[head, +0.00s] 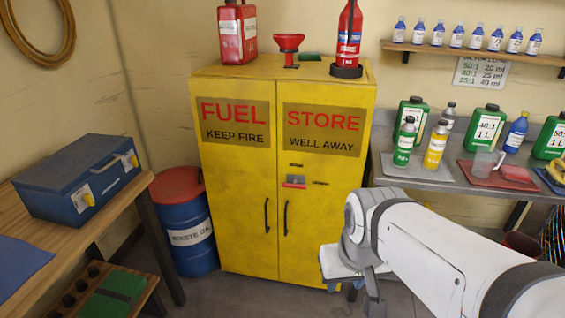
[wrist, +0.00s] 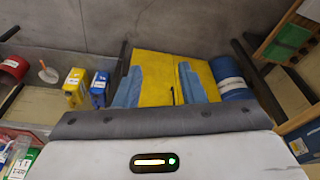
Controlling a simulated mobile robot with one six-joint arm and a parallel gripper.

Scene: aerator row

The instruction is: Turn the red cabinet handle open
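The red cabinet handle (head: 294,181) sits on the right door of the yellow cabinet (head: 236,185), below the word STORE, and lies roughly level. Both doors are shut. My arm reaches in from the lower right of the head view, and its end is low in front of the cabinet's right side, apart from the red handle. In the wrist view my gripper (wrist: 160,72) shows two blue fingers spread apart, with yellow cabinet surface and nothing held between them. The red handle cannot be made out in the wrist view.
Black pulls (head: 285,218) hang on the doors. A blue drum (head: 184,225) stands left of the cabinet, near a wooden bench (head: 95,222). A metal shelf (head: 430,174) with bottles stands right. A red canister (head: 237,35), funnel (head: 288,43) and red extinguisher (head: 349,38) stand on top.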

